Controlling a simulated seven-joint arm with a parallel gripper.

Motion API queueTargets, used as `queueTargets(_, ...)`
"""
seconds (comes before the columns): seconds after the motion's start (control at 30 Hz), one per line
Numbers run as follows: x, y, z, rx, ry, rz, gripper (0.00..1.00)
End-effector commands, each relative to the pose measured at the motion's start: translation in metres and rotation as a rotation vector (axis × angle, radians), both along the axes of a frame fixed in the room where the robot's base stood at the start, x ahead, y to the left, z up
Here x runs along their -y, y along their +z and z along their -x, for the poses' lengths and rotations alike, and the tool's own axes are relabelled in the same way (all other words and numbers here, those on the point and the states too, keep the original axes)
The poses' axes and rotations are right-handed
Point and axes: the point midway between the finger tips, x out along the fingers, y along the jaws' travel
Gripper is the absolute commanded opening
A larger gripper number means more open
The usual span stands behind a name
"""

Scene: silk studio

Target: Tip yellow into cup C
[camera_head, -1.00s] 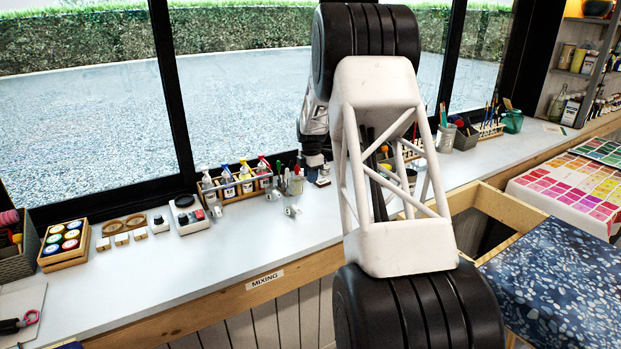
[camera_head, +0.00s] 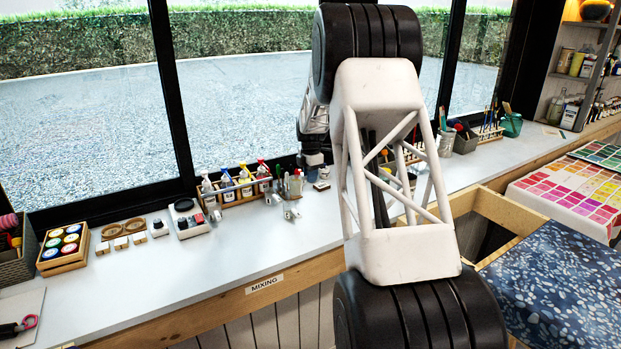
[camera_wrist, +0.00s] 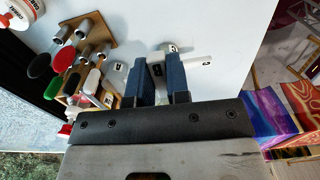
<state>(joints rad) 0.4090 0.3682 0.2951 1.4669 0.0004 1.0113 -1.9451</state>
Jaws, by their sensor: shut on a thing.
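My gripper (camera_wrist: 162,76) points down at the white counter in the wrist view, its two blue fingers a small gap apart. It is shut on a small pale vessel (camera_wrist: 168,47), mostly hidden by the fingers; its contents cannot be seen. A white tag with a dark letter (camera_wrist: 206,65) lies just right of the fingers; I cannot read it surely. In the head view my gripper (camera_head: 314,160) is low over the back of the counter, its fingers hidden. Small cups with white tags (camera_head: 290,212) stand in front of it. A yellow-capped bottle (camera_head: 245,176) stands in the bottle rack.
The wooden bottle rack (camera_head: 232,200) and a holder of pens stand left of my gripper. Paint pots in a wooden tray (camera_head: 60,262) are at the far left. Brush holders (camera_head: 466,138) stand right. The counter's front strip (camera_head: 200,270) is clear.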

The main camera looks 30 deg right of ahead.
Motion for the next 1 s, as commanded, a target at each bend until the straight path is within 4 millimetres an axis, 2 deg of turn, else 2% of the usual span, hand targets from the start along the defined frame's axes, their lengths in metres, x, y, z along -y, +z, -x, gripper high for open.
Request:
queueTargets(0.5, 0.000, 0.040, 0.000, 0.001, 0.000, 0.000, 0.00)
queueTargets(1.0, 0.000, 0.043, 0.000, 0.001, 0.000, 0.000, 0.00)
